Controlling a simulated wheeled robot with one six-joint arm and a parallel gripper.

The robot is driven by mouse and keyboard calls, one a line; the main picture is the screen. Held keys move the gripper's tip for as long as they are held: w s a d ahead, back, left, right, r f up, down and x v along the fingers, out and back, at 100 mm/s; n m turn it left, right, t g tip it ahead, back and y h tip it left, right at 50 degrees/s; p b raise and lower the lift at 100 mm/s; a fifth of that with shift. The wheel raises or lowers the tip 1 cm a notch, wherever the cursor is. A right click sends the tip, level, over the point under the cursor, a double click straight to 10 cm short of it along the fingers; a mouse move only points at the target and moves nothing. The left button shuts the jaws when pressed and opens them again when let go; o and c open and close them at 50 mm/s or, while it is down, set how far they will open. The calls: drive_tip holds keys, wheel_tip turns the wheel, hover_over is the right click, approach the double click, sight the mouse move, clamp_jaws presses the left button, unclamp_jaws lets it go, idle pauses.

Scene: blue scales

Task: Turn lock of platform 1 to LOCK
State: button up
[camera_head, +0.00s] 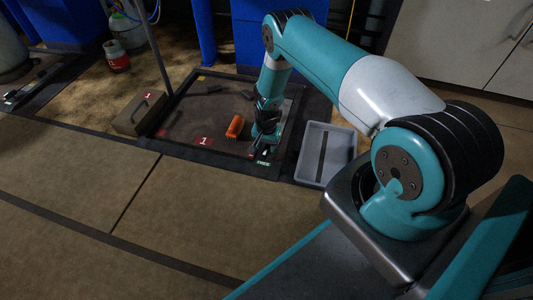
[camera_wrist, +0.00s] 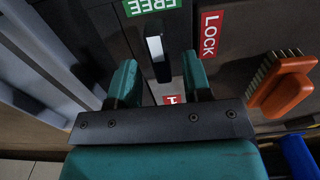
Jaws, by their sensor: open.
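Platform 1 (camera_head: 190,105) is a dark, low plate on the floor with a red "1" label (camera_head: 204,141) at its front edge. In the wrist view, the lock lever (camera_wrist: 154,48) has a pale face and a dark body. It lies in line with the green FREE label (camera_wrist: 152,6), which reads upside down. The red LOCK label (camera_wrist: 210,34) is to its right. My gripper (camera_wrist: 160,78) is open, with its two teal fingers on either side of the lever's line; contact cannot be told. In the head view, my gripper (camera_head: 262,145) is low over the platform's front right corner, hiding the lever.
An orange brush (camera_head: 235,127) lies on the platform left of my gripper; it also shows in the wrist view (camera_wrist: 283,84). A grey tray (camera_head: 341,154) stands close to the right. A brown case (camera_head: 138,113) is at the platform's left. The floor in front is clear.

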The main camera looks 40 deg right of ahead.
drive_tip(key=shift+f+b, duration=0.35)
drive_tip(key=shift+f, duration=0.7)
clamp_jaws()
